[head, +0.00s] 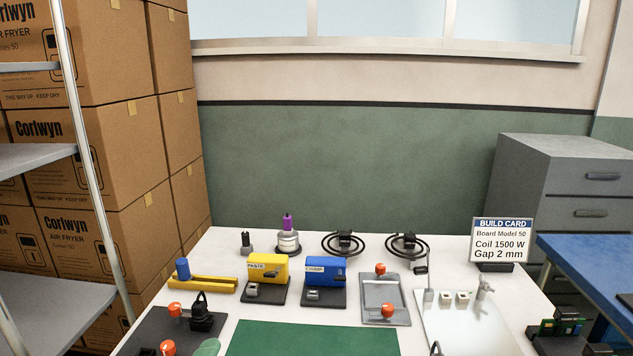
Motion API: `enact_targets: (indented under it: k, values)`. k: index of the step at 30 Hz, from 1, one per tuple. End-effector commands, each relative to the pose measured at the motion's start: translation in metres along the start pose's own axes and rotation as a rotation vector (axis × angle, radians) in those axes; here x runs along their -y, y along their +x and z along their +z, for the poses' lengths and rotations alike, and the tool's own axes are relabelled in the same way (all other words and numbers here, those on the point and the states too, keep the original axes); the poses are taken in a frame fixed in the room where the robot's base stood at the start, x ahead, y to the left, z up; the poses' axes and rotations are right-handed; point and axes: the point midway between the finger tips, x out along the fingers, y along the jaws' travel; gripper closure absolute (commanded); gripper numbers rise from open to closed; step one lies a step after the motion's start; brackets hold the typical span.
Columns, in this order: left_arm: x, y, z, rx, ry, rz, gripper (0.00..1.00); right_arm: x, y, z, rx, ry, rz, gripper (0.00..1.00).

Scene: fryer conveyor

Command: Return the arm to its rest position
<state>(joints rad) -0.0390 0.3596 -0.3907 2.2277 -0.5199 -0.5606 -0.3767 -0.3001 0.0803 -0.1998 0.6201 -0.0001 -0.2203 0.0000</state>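Neither of my grippers shows in the head view, and no part of either arm can be made out. The white table (222,262) fills the lower middle. On it stand a yellow unit (268,268) and a blue unit (326,270), each on a dark base. A green mat (312,338) lies at the front. A grey tray (384,292) with two orange knobs lies right of the blue unit. A dark plate (150,325) with orange knobs and a black part (201,315) is at the front left.
Two black coils (344,242) (407,245) lie at the back. A build card (502,240) stands back right, behind a white panel (455,325). A shelf (50,158) and stacked cartons (90,150) flank the left. A cabinet (565,175) and blue bench (595,262) are right.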

Motion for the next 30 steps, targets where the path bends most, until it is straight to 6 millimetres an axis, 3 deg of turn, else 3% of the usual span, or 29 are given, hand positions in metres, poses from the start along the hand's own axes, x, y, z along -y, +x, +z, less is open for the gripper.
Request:
enact_targets:
  k: [3, 7, 12, 20, 30]
  values:
    - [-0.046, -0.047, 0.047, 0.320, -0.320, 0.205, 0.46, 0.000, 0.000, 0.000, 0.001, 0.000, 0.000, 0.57]
    - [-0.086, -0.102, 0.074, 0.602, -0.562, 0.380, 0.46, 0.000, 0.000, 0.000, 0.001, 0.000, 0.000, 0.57]
    - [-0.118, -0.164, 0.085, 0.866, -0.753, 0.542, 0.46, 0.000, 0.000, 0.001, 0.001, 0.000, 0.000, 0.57]
    - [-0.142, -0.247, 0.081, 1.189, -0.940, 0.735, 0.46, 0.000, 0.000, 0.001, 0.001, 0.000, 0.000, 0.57]
    - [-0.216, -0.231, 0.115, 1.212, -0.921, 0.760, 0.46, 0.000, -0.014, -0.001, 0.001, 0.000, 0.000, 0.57]
